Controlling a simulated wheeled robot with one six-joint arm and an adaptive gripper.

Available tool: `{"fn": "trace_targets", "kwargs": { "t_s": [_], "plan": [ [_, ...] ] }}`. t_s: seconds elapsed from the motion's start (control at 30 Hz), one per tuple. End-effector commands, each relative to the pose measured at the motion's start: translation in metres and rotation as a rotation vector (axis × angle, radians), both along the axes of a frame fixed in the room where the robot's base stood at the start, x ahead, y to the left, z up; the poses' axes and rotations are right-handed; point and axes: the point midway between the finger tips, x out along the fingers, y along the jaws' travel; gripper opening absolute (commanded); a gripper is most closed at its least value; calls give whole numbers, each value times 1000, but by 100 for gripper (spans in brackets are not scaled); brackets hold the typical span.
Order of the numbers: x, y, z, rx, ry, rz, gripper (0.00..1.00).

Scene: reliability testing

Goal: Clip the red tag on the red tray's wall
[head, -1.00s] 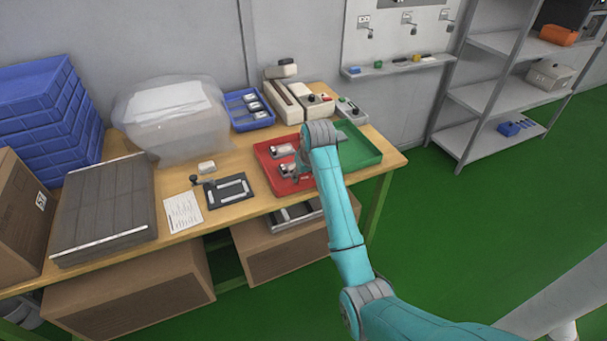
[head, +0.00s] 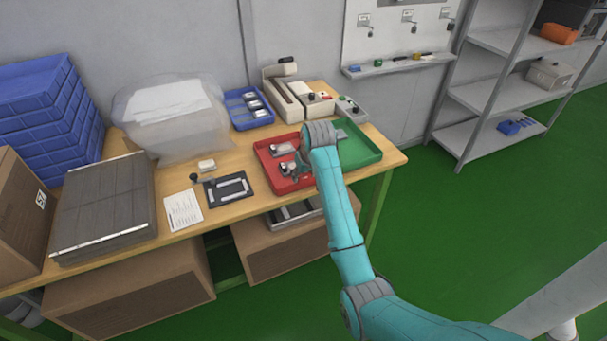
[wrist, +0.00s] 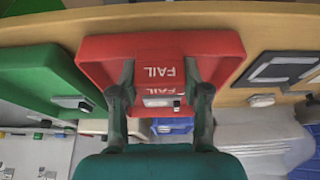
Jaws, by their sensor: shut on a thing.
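The red tray (head: 264,160) lies on the table, beside the green tray (head: 366,157). Small white-and-grey devices (head: 281,148) lie in the red tray. In the wrist view the red tray (wrist: 105,55) spans the upper middle. My gripper (wrist: 160,70) reaches over it, its two fingers apart with a red piece lettered FAIL, apparently the red tag (wrist: 160,72), between the tips. The tag's edges blend into the red tray, so I cannot tell whether it touches the wall. A second FAIL lettering shows just below it. In the head view my wrist hides most of the gripper.
A device (wrist: 72,102) lies in the green tray. A blue bin (head: 248,124) and beige machines (head: 290,100) stand behind the trays. A black fixture (head: 230,203) and a paper sheet (head: 183,212) lie to the left. A clear-wrapped bundle (head: 172,125) stands behind them.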

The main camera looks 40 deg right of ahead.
Motion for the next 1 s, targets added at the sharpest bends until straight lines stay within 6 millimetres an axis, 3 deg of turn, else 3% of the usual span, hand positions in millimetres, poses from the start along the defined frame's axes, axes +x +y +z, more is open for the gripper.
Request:
{"fn": "trace_targets", "kwargs": {
  "t_s": [1.0],
  "plan": [
    [0,0,7,0,-1,0,20]
  ]
}}
